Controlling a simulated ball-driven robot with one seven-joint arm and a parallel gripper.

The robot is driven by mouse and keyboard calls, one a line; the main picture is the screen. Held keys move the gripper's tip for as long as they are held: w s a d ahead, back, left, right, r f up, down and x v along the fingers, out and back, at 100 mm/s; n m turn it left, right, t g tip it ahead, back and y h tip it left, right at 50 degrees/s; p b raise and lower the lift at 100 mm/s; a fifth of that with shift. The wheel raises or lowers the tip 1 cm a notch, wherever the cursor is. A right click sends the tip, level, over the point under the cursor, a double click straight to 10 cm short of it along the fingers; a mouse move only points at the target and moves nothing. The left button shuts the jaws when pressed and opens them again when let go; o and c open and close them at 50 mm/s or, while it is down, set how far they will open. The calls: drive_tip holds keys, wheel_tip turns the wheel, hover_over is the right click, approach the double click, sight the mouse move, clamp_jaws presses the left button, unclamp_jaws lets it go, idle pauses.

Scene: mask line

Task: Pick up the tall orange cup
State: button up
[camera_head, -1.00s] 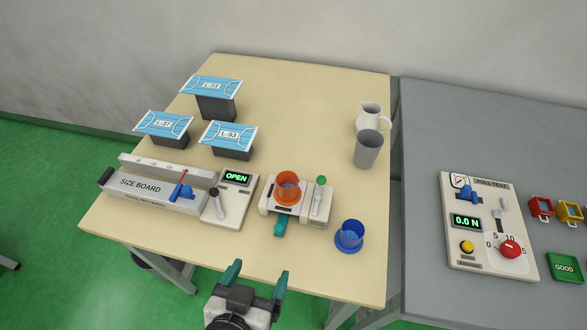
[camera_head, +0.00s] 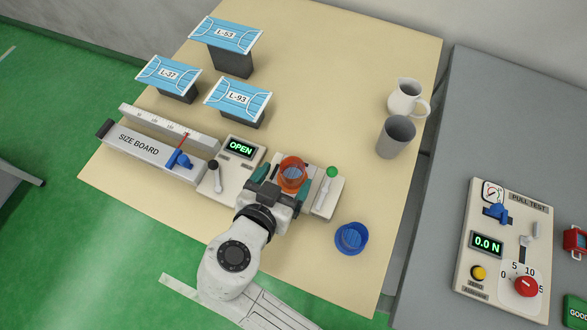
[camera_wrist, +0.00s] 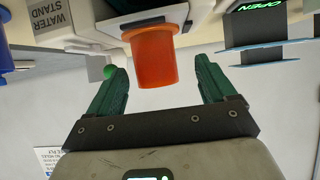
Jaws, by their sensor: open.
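The orange cup (camera_head: 292,175) is see-through and stands upright on the white water stand (camera_head: 330,196), near the front of the table. My gripper (camera_head: 282,180) reaches in from the front, its teal fingers open on either side of the cup. In the wrist view the orange cup (camera_wrist: 154,60) appears between the open fingertips (camera_wrist: 160,68), with a visible gap on each side. The jaws are not closed on it. The gripper body hides part of the stand's front in the head view.
A blue cup (camera_head: 351,238) stands right of the stand. A box reading OPEN (camera_head: 235,160) and the size board (camera_head: 150,158) are to the left. A grey cup (camera_head: 395,138) and white jug (camera_head: 405,98) stand at the back right. Three masks on blocks are at the back left.

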sight(297, 166)
drive_tip(key=shift+d+p+x, duration=0.2)
drive_tip(key=shift+p+x, duration=0.7)
drive_tip(key=shift+x, duration=2)
drive_tip(key=shift+c, duration=0.2)
drive_tip(key=shift+s, duration=0.1)
drive_tip(key=c, duration=1)
